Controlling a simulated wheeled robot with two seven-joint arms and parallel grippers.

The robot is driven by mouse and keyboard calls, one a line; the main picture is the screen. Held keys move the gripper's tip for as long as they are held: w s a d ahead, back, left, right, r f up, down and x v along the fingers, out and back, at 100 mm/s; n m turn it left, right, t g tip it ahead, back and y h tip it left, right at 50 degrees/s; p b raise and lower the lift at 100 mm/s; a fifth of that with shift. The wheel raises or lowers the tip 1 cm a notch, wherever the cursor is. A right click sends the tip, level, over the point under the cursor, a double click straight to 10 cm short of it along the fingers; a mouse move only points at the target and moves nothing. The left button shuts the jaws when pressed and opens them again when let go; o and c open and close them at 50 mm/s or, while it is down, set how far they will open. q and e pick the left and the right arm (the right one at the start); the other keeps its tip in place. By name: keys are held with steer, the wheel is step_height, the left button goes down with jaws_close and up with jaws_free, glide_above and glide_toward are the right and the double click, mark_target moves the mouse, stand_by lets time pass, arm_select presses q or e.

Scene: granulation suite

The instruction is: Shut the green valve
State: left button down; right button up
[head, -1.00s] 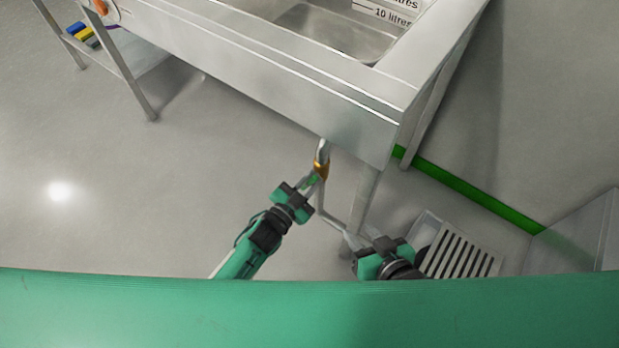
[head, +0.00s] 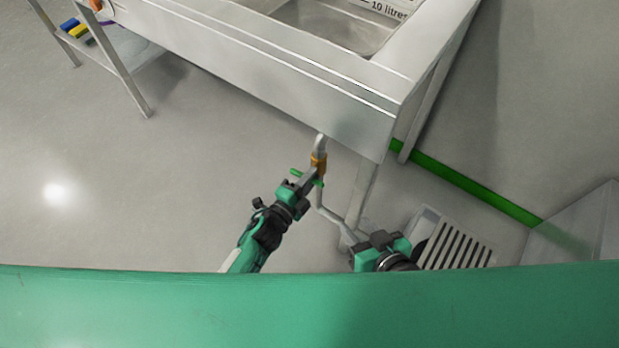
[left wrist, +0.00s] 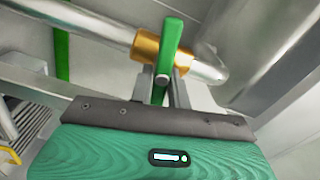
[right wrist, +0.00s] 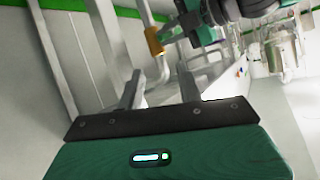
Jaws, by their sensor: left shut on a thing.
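The green valve lever (left wrist: 171,38) lies across the pipe at its brass body (left wrist: 147,47) in the left wrist view. In the head view the brass body (head: 318,163) sits on the pipe under the sink's front edge, with green lever parts (head: 296,172) showing beside my gripper. My left gripper (head: 306,185) is shut on the lever, one finger on each side of it. Its fingers hide part of the lever. My right gripper (right wrist: 160,88) is open and empty, lower and to the right of the valve; the brass body also shows in the right wrist view (right wrist: 154,40).
The steel sink (head: 270,55) stands above the valve, with a leg (head: 360,195) just right of the pipe. The pipe (head: 330,213) bends down towards a slatted floor drain (head: 455,245). Open floor lies to the left.

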arm_select(q)
steer(key=shift+f+m+b, duration=0.15)
steer(key=shift+m+b, duration=0.15)
steer(key=shift+m, duration=0.9)
arm_select(e)
steer(key=shift+a+r+t, duration=0.1)
steer(key=shift+a+t, duration=0.5)
steer(key=shift+w+r+y, duration=0.1)
steer(key=shift+y, duration=0.2)
arm_select(q)
steer(key=c, duration=1.3)
jaws_free()
steer(key=shift+c, duration=0.2)
